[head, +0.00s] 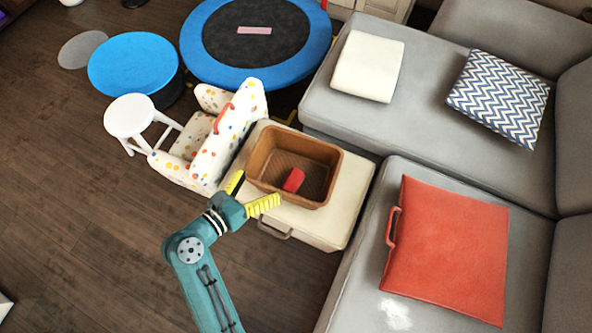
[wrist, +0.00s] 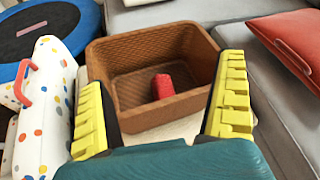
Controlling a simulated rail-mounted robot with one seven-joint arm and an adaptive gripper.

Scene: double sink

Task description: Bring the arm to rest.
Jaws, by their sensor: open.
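My gripper (head: 250,193) is at the end of my teal arm, beside the near left corner of a brown woven basket. Its two yellow-padded fingers are spread apart with nothing between them. In the wrist view my gripper (wrist: 165,125) points toward the basket (wrist: 125,118), with one finger on each side of the picture. The basket (head: 325,150) stands on a cream cabinet. A small red object (head: 293,180) lies inside the basket, and it also shows in the wrist view (wrist: 163,86).
A dotted white child's chair (head: 215,140) stands close to the left of the cabinet (head: 345,225). A grey sofa (head: 350,110) with an orange cushion (head: 450,245) lies to the right. A white stool (head: 130,115) and a blue trampoline (head: 200,60) stand farther back.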

